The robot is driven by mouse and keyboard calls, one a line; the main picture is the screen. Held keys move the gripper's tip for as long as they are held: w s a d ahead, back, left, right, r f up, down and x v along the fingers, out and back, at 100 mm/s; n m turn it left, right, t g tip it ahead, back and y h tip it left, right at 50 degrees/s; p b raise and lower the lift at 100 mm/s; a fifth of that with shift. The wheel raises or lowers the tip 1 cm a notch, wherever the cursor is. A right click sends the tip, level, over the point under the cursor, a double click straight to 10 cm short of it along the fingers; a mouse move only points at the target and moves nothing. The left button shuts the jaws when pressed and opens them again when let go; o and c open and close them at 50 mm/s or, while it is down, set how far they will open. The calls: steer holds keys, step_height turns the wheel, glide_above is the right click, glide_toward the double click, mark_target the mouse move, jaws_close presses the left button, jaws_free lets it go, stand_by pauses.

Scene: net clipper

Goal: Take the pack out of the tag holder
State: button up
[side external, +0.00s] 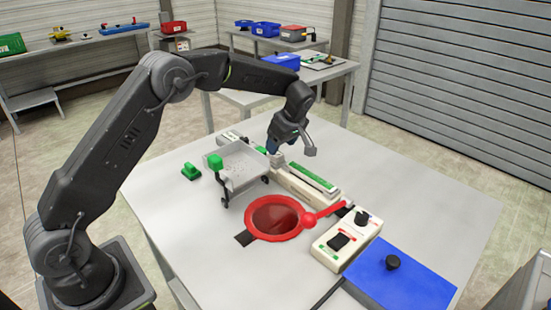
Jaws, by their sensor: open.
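My gripper (290,147) is at the end of my dark arm, pointing down over the back of the clipper on the white table. It is open. Its fingertips are small and partly hidden, close to a small pale block (278,159) at the left end of a long beige holder (300,185). I cannot tell whether they touch it. A green strip (313,177) lies along the top of this holder. I cannot tell for certain which piece is the pack.
In front are a red ring (249,226), a red ball lever (309,219), a beige control box (332,249) and a blue box (403,281).

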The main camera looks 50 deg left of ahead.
mark_target(275, 158)
steer(key=x, duration=0.4)
steer(key=shift+s+f, duration=0.2)
steer(key=shift+s, duration=0.05)
steer(key=shift+c, duration=0.2)
steer(key=c, duration=1)
steer(key=shift+r, duration=0.15)
